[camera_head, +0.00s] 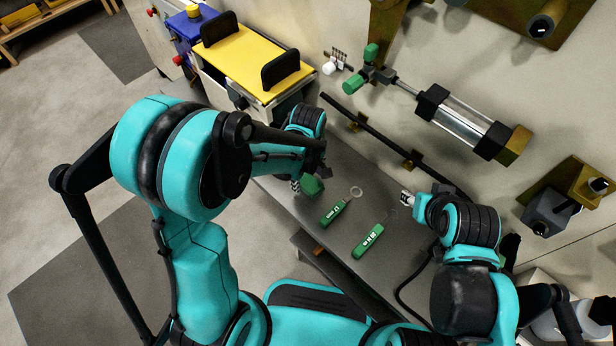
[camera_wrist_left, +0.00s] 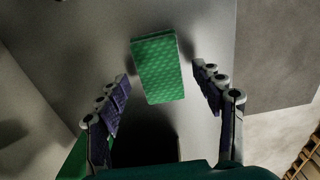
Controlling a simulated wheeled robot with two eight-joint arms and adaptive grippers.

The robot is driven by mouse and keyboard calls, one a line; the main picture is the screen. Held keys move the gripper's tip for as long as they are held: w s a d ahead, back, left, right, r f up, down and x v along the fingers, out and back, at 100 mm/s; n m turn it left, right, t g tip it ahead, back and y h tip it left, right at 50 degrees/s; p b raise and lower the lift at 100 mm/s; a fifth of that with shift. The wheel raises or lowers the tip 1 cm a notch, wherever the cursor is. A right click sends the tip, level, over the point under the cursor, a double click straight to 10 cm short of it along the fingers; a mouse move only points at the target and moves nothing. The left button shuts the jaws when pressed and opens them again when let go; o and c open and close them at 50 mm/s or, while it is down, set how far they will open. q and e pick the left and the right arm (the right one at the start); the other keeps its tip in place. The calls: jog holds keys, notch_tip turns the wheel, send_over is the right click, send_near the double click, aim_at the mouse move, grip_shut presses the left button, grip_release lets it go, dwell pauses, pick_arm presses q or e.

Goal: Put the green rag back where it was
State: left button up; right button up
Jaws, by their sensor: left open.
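The green rag (camera_wrist_left: 158,68) shows in the left wrist view as a folded, textured green block over the grey shelf. It lies ahead of and between the fingertips of my left gripper (camera_wrist_left: 160,78), which is open with a gap on both sides of the rag. In the head view the green rag (camera_head: 314,186) is partly hidden by my left gripper (camera_head: 298,184) above the shelf's left part. My right gripper (camera_head: 407,197) is over the shelf's right part; its fingers are too small to tell open or shut.
Two green labelled tags, one (camera_head: 333,213) with a ring and one (camera_head: 368,241), lie on the grey shelf (camera_head: 300,212) between my grippers. A yellow-topped box (camera_head: 250,65) stands behind. A dark bar (camera_head: 375,134) and a clear cylinder (camera_head: 460,118) are on the wall.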

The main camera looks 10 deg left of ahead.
aim_at(308, 182)
pick_arm(q)
notch_tip(308, 182, up, 11)
jog(key=p, duration=0.4)
jog(key=s+a+r+m+t, duration=0.7)
jog(key=s+a+r+m, duration=0.1)
jog(key=m, duration=0.3)
jog(key=shift+s+a+r, duration=0.35)
jog(key=shift+s+r, duration=0.25)
jog(key=shift+s, duration=0.3)
jog(key=shift+f, duration=0.15)
jog(key=shift+a, duration=0.1)
